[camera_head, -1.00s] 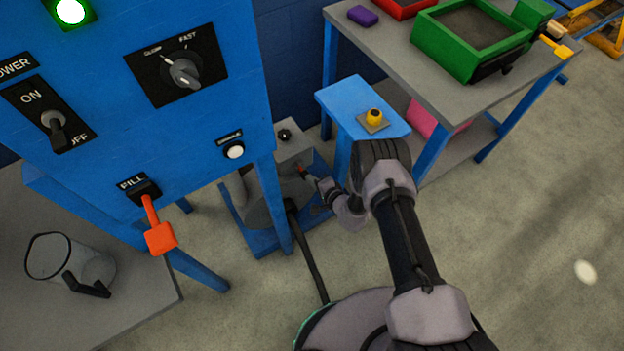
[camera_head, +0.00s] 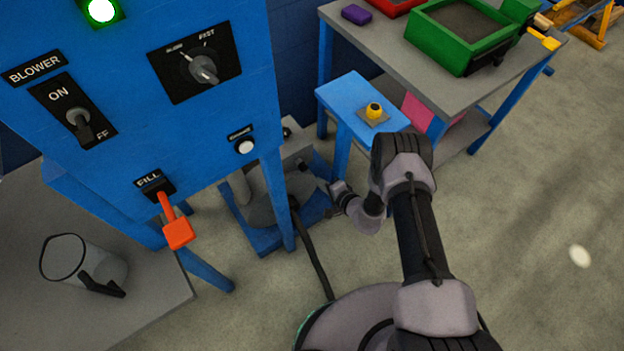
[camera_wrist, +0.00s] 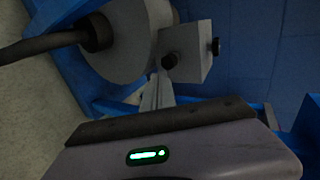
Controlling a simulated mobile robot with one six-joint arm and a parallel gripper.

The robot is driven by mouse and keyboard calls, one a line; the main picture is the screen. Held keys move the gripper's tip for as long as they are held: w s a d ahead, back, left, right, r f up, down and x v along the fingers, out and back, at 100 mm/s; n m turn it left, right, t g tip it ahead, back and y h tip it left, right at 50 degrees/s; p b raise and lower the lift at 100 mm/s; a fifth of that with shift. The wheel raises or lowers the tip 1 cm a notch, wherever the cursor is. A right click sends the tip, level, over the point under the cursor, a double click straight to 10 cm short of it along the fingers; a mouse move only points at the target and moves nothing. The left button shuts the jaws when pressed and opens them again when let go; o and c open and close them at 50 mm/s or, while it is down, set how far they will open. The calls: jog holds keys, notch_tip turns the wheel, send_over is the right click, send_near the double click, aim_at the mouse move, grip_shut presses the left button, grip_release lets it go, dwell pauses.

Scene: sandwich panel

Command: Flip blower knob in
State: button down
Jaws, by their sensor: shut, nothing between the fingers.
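A grey blower unit with a round housing (camera_wrist: 128,38) and a box (camera_wrist: 186,50) fills the upper middle of the wrist view. One black knob (camera_wrist: 169,62) is on the box's near side, and another (camera_wrist: 216,46) sticks out at its right. I cannot tell which is the blower knob. My gripper (camera_wrist: 157,80) is shut and empty; its fingers point at the box, just below the near knob. Whether they touch is unclear. In the head view, the blower housing (camera_head: 264,212) stands low behind the panel leg, with my wrist to its right and fingertips hard to see.
The blue control panel (camera_head: 190,120) has a blower switch (camera_head: 80,122) with its lever down, a speed dial (camera_head: 203,68), an orange fill lever (camera_head: 178,230) and a lit green lamp (camera_head: 101,10). A small blue stand (camera_head: 350,98) is behind my arm. The floor at right is clear.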

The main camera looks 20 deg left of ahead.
jog(key=p+v, duration=0.2)
jog(key=v, duration=0.4)
jog(key=shift+w+d, duration=0.15)
jog(key=shift+d, duration=0.15)
jog(key=shift+r, duration=0.1)
